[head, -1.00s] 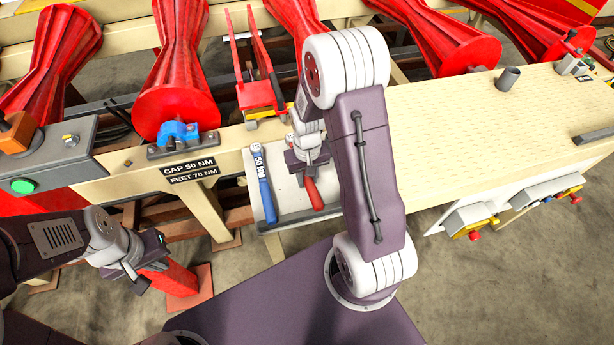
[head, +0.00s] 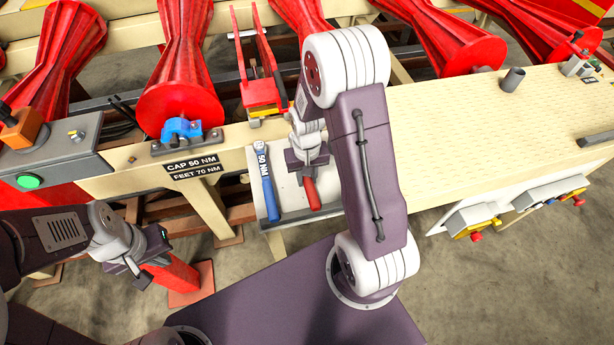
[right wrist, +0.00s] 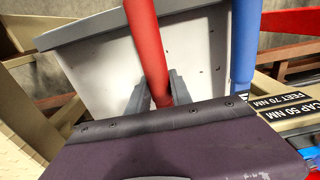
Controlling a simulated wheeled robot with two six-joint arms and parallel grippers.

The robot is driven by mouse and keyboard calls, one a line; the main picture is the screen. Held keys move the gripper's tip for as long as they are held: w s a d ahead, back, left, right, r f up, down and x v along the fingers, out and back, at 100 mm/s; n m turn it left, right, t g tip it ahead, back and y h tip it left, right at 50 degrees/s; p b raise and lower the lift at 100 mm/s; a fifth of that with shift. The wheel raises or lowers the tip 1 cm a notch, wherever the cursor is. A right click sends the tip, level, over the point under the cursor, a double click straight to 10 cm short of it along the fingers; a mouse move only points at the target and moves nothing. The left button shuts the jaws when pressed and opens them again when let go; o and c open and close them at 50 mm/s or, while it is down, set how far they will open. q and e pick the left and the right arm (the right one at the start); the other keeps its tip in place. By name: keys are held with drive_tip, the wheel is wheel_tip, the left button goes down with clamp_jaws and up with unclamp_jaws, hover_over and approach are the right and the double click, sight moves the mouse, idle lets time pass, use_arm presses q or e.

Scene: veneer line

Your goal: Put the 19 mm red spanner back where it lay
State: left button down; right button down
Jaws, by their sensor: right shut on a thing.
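The red spanner (head: 312,194) shows as a red handle over a white, grey-rimmed tray (head: 291,220) at the bench's front edge. My right gripper (head: 308,170) is shut on it; the right wrist view shows the red shaft (right wrist: 147,45) between the two fingers (right wrist: 157,88). Its head and size mark are hidden. I cannot tell whether it touches the tray floor. A blue torque wrench (head: 269,192) marked 50 NM lies in the tray to the left, apart from it. My left gripper (head: 140,265) hangs low at the left, away from the tray; its jaws are unclear.
A sign (head: 193,168) reads cap 50 NM, feet 70 NM. A grey control box (head: 50,150) is at the left. The pale bench top (head: 450,125) is mostly clear.

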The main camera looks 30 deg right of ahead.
drive_tip(key=shift+f+b, duration=0.35)
drive_tip(key=shift+f, duration=0.2)
drive_tip(key=c, duration=1.1)
unclamp_jaws()
wheel_tip(320, 180, up, 8)
drive_tip(key=p, duration=0.7)
drive_tip(key=shift+r+p, duration=0.15)
drive_tip(key=shift+p, duration=0.25)
